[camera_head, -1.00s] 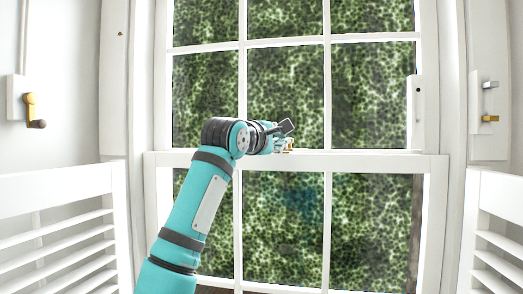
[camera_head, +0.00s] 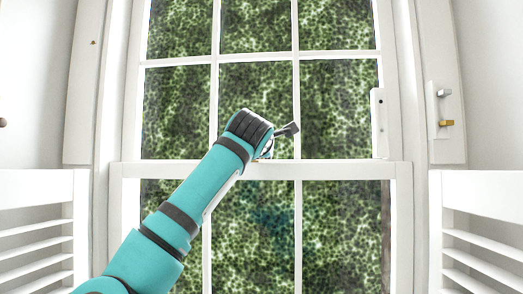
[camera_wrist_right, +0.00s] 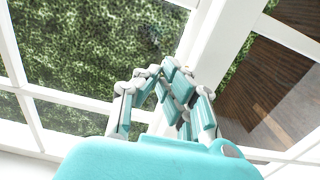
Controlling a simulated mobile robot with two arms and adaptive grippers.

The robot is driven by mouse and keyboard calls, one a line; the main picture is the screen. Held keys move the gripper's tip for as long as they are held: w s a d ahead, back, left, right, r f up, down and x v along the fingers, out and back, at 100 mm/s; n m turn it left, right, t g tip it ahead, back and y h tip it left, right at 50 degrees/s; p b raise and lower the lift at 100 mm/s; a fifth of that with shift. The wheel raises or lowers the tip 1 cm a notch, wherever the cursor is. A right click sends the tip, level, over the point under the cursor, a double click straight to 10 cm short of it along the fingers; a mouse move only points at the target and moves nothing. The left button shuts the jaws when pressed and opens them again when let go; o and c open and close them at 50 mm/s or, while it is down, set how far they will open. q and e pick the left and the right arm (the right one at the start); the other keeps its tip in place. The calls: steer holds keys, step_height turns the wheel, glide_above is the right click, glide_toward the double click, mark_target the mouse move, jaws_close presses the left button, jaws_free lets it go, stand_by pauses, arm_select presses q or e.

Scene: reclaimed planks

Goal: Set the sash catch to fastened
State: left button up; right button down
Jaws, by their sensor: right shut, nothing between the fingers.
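The sash window's meeting rail (camera_head: 340,170) runs across the head view, white, between the upper and lower panes. My right arm reaches up to it from the lower left of the head view. My right gripper (camera_head: 267,152) is at the top edge of this rail, mostly hidden behind my wrist. In the right wrist view the gripper (camera_wrist_right: 178,80) has its fingers together, shut and empty, in front of a white rail (camera_wrist_right: 205,40). The sash catch is hidden behind my gripper and wrist, so its setting cannot be told. My left gripper is not in view.
A wall plate at the right carries a silver lever (camera_head: 444,93) and a brass lever (camera_head: 446,123). A white plate (camera_head: 379,122) sits on the sash's right side. White louvred shutters (camera_head: 485,215) stand low on both sides.

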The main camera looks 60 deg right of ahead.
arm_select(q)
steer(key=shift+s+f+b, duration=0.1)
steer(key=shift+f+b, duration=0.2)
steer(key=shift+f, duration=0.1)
arm_select(e)
steer(key=shift+s+d, duration=0.15)
steer(key=shift+d, duration=0.15)
stand_by(1.0)
